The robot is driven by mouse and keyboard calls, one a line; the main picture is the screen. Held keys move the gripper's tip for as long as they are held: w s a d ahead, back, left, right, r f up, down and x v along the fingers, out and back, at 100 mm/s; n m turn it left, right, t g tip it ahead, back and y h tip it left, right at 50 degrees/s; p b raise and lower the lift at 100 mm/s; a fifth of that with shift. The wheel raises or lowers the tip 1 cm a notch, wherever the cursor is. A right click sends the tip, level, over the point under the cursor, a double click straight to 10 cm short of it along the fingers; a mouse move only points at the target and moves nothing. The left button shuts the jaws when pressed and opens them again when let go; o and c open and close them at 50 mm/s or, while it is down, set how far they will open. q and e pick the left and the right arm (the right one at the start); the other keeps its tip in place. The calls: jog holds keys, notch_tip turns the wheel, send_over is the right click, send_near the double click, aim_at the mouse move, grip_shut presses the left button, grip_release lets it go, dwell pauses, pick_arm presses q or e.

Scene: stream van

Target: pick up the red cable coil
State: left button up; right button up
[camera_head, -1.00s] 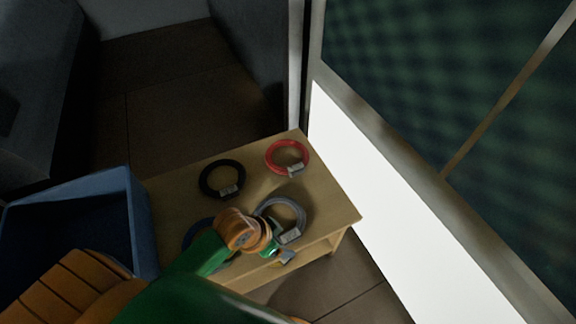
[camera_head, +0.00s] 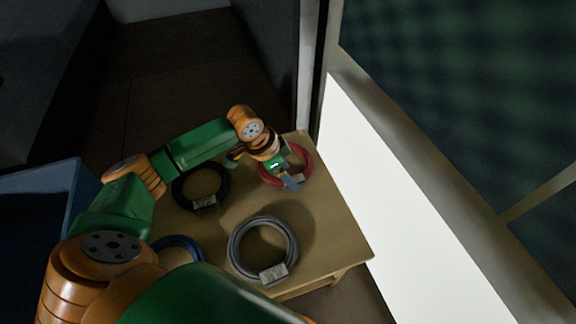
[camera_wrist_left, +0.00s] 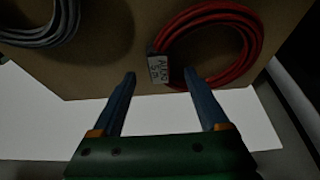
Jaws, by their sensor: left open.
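The red cable coil (camera_head: 306,164) lies at the far right corner of the small wooden table, partly hidden behind my left gripper in the head view. In the left wrist view the red coil (camera_wrist_left: 246,62) fills the upper right, with a white printed tag on its left side. My left gripper (camera_head: 290,183) hangs over the coil in the head view. In the wrist view its two blue fingers (camera_wrist_left: 158,78) are apart, with nothing between them; the tag lies just beyond the gap, nearer the right finger. My right gripper is not in view.
A black coil (camera_head: 178,196), a grey coil (camera_head: 291,240) and a partly hidden blue coil (camera_head: 190,241) lie on the wooden table (camera_head: 325,225). A blue bin (camera_head: 62,185) stands at the left. A bright white panel (camera_head: 365,170) runs close along the table's right side.

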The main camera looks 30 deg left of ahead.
aim_at(301, 179)
pick_arm(q)
jog(key=b+x, duration=0.1)
jog(key=x, duration=0.2)
jog(key=shift+f, duration=0.25)
jog(key=shift+c, duration=0.4)
grip_shut()
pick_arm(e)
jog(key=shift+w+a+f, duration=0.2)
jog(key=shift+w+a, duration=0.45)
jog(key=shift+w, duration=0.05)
pick_arm(q)
jog(key=shift+w+r, duration=0.1)
jog(key=shift+r, duration=0.1)
